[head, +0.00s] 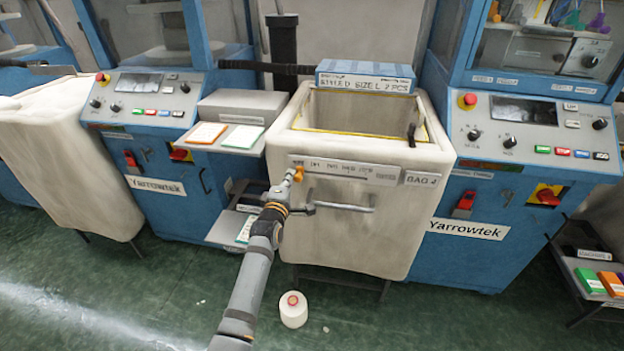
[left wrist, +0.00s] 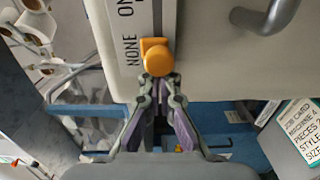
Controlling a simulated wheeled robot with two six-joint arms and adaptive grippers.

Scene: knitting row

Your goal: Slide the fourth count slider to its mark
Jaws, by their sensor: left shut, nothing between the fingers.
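The fourth count slider is an orange knob (head: 298,173) at the left end of a pale count strip (head: 350,170) on the front of the cream bin labelled BAG 4 (head: 422,179). In the left wrist view the knob (left wrist: 154,58) sits beside the word NONE, with ON partly showing farther along the strip (left wrist: 125,30). My left gripper (head: 290,180) is shut and empty, its fingertips (left wrist: 160,82) right at the knob's near side; whether they touch it I cannot tell. My right gripper is out of view.
A bar handle (head: 343,208) sticks out below the strip, right of my left gripper. Blue machines (head: 490,235) stand on both sides. A shelf with cards (head: 240,150) is at the left.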

